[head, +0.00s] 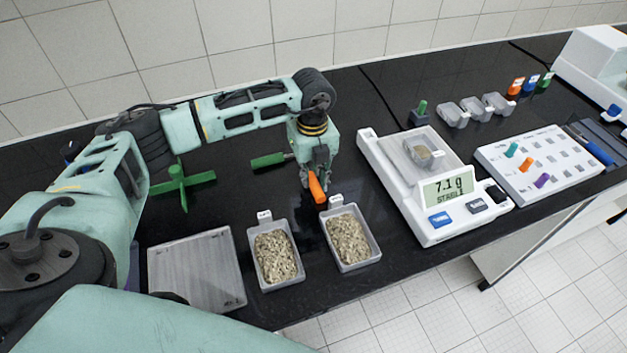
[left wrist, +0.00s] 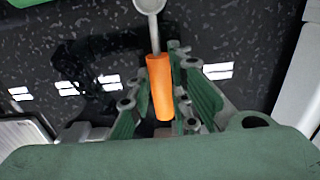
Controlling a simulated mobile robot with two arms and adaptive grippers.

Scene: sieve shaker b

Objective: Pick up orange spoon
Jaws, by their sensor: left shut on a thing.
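The orange spoon (head: 316,187) has an orange handle and shows just below my left gripper (head: 318,172) in the head view, behind the two grain trays. In the left wrist view the orange spoon (left wrist: 160,87) has its handle between the fingers of my left gripper (left wrist: 165,110). Its grey metal bowl points away, toward the top edge of that view. My left gripper is shut on the orange handle. Whether the spoon is clear of the bench I cannot tell. My right gripper is not in view.
Two trays of grain (head: 254,236) (head: 374,225) stand in front of the gripper. A white scale (head: 440,230) reading 7.1 g is to the right. A green-handled tool (head: 268,160) and a green cross-shaped stand (head: 183,184) are to the left. A flat grey plate (head: 163,272) lies at front left.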

